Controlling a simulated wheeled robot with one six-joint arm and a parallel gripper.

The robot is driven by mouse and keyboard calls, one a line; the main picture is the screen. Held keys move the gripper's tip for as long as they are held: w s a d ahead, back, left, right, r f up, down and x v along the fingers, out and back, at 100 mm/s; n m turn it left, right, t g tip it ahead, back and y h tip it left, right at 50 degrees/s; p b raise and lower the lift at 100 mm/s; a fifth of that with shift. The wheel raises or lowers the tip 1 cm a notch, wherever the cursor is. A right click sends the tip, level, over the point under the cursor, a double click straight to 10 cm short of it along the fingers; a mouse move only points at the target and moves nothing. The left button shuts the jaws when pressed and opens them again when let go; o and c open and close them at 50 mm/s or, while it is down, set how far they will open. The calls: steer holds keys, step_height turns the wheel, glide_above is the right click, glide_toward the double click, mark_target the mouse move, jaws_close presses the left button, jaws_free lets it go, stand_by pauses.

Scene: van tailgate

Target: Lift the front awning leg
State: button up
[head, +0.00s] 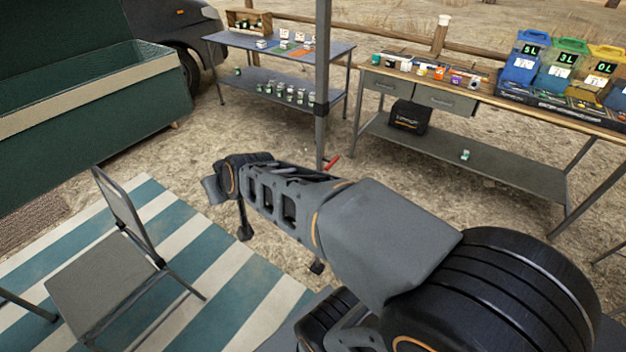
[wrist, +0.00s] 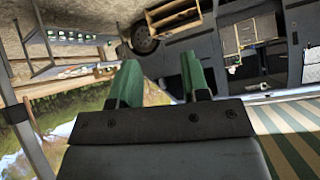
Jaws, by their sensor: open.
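The front awning leg (head: 322,80) is an upright grey pole in the head view, standing beyond my arm. A small red lever (head: 332,162) shows low beside it, and the pole's foot is hidden behind my arm. In the wrist view, which is tipped over, a grey pole (wrist: 26,145) with a black collar runs along the left edge; it looks like an awning leg. My gripper (wrist: 160,80) shows two green fingers, apart with nothing between them. The pole is outside the fingers, to their left. In the head view my fingers are not clearly seen.
A folding chair (head: 100,270) stands on the striped mat (head: 190,230) at the left. A blue-topped table (head: 340,48) and a workbench (head: 480,88) with boxes stand behind. A dark green chest (head: 150,105) is at the upper left. Gravel between them is clear.

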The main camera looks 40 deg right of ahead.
steer(key=w+d+f+m+t+h+b, duration=0.1)
steer(key=w+d+f+t+h+b, duration=0.15)
steer(key=w+f+b, duration=0.2)
steer(key=m+g+h+b, duration=0.8)
steer(key=m+h+b, duration=0.3)
steer(key=h+b, duration=0.45)
glide_toward(327, 166)
steer(key=x, duration=0.3)
steer(key=b+x, duration=0.1)
steer(key=x, duration=0.1)
steer(key=f+b+x, duration=0.1)
steer(key=x, duration=0.2)
steer(key=shift+d, duration=0.25)
steer(key=shift+w+d, duration=0.15)
steer(key=shift+d, duration=0.5)
steer(key=shift+c, duration=0.3)
jaws_close()
